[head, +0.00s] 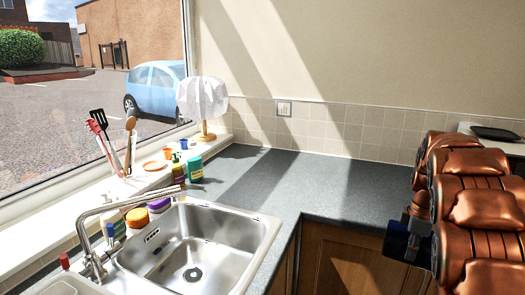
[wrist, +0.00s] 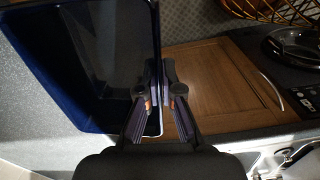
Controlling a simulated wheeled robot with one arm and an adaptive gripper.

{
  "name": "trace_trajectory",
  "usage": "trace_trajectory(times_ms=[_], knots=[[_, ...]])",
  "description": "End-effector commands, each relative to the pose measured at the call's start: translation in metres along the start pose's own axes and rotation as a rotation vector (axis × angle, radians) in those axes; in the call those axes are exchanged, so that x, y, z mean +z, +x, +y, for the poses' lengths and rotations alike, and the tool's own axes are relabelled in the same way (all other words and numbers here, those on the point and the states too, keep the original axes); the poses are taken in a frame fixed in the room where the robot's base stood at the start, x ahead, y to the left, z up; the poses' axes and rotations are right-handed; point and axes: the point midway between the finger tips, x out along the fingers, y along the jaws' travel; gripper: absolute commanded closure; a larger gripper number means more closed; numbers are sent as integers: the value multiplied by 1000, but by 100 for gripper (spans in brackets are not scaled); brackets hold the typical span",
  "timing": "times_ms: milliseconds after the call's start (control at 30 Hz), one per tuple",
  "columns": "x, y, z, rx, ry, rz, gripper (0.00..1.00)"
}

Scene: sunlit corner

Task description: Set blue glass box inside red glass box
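The blue glass box (wrist: 85,65) fills the left of the wrist view, dark and see-through with a paler rim. My gripper (wrist: 161,85) has its fingers on either side of the box's right wall, close together on it. The box appears held by that wall; its far left part is cut off by the frame. In the head view a dark blue piece shows beside my arm at the right, too small to tell if it is the box. I see no red glass box in either view.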

Motion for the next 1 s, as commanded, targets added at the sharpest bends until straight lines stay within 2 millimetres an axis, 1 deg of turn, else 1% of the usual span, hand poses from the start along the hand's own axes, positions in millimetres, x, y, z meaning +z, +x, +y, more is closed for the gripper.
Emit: trace_trajectory(times_ms=[167, 267, 400, 467, 667, 800, 900, 1000], knots=[[-29, 11, -7, -6, 94, 1, 100], [-51, 21, -12, -5, 175, 1, 100], [-86, 35, -24, -6, 305, 1, 100], [-101, 42, -30, -6, 363, 1, 100], [-148, 63, -54, -5, 550, 1, 100], [-177, 78, -76, -8, 680, -4, 100], [-196, 87, -89, -4, 764, -2, 100], [-209, 94, -102, -4, 836, -5, 100]])
